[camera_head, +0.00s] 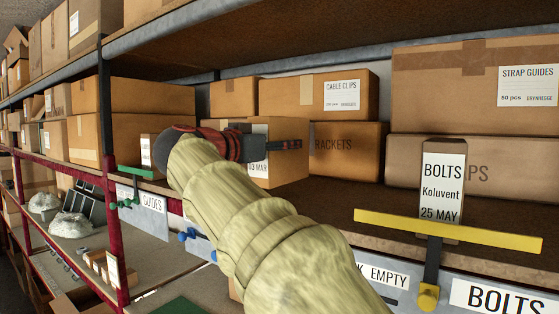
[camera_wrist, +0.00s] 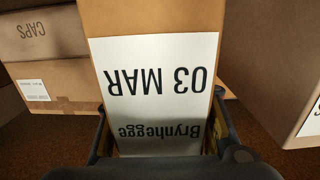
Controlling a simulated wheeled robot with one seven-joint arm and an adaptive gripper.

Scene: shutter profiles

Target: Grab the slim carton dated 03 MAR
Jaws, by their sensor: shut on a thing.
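The slim carton dated 03 MAR (camera_wrist: 152,85) fills the middle of the wrist view, its white label upside down and also reading Brynhegge. My gripper (camera_wrist: 160,138) has one finger on each side of the carton's near end and is shut on it. In the head view my arm and gripper (camera_head: 268,146) cover part of the carton (camera_head: 259,168); only the end of its date shows. I cannot tell whether its base touches the shelf.
A slim BOLTS carton dated 25 MAY (camera_head: 441,190) stands at right behind a yellow bar (camera_head: 445,231). Another slim carton (camera_head: 147,152) stands at left by a green bar (camera_head: 136,173). Larger boxes, including BRACKETS (camera_head: 345,150) and CABLE CLIPS (camera_head: 300,95), stand behind. An upper shelf hangs overhead.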

